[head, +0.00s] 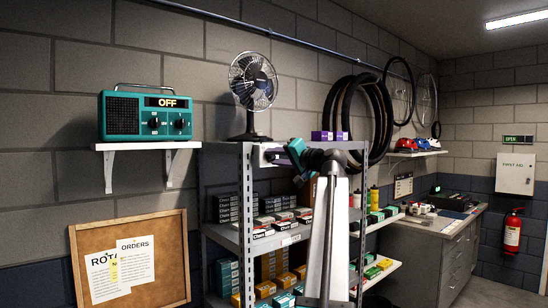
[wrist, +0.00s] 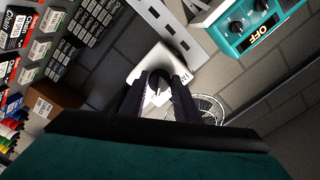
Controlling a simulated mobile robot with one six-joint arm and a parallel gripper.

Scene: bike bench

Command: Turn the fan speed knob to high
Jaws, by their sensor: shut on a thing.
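The fan speed knob (wrist: 158,80) is a small dark knob on a white plate (wrist: 145,58) in the wrist view. My gripper (wrist: 160,87) has its two dark fingers on either side of the knob and is shut on it. Part of a label shows beside the right finger; the knob's pointer setting is too dark and small to read. In the head view my gripper (head: 273,156) reaches the white control box (head: 256,157) at the top of the shelf, and the knob is hidden there. The fan (head: 253,82) stands above it; its wire cage (wrist: 210,106) shows in the wrist view.
A teal radio (head: 146,115) reading OFF sits on a wall bracket shelf (head: 147,146) at left. The metal rack (head: 246,205) below my gripper holds several boxes. Tyres (head: 362,118) hang to the right of the fan. A purple box (head: 322,136) sits on the rack top.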

